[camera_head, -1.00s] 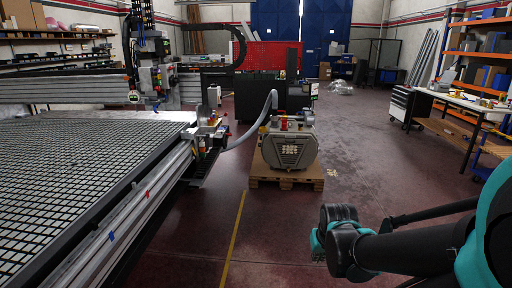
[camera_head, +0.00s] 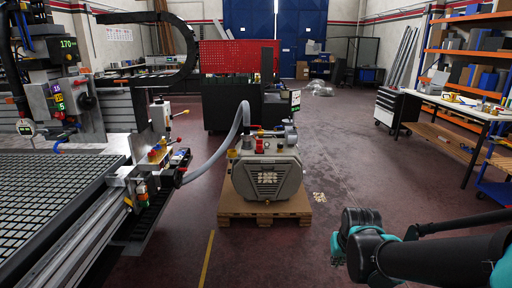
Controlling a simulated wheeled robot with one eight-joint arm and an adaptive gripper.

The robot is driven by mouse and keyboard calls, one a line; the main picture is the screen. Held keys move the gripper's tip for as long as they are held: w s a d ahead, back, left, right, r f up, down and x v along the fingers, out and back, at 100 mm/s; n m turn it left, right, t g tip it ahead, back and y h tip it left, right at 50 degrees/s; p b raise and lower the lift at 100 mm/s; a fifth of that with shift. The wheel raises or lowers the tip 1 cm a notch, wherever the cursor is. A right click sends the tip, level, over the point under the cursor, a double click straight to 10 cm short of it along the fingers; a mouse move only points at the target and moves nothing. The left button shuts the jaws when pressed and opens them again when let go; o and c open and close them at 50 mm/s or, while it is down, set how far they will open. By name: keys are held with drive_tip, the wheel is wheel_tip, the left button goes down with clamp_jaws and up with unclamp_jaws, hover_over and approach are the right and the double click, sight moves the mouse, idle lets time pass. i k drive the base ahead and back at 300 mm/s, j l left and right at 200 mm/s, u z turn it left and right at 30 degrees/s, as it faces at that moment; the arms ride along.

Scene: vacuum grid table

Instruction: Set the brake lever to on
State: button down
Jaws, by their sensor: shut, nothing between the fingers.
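I cannot tell for certain which part is the brake lever. Any on or off marking is too small to read. My gripper (camera_head: 338,248), dark with teal parts, is at the lower right, shut and empty. It is well apart from the table and the gantry.
A grey vacuum pump (camera_head: 266,178) stands on a wooden pallet (camera_head: 265,207) between the table and my arm. A grey hose (camera_head: 213,158) runs from it to the table corner. A workbench (camera_head: 465,108) and shelving stand at the right.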

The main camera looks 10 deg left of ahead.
sight(178, 139)
drive_tip(key=i+u, duration=0.15)
drive_tip(key=i, duration=0.3)
drive_tip(key=i+l+u, duration=0.15)
drive_tip(key=i, duration=0.3)
drive_tip(key=i+l+u, duration=0.15)
drive_tip(key=i, duration=0.35)
drive_tip(key=i+l+u, duration=0.15)
drive_tip(key=i, duration=0.3)
drive_tip(key=i+l+u, duration=0.85)
drive_tip(key=i+l, duration=0.1)
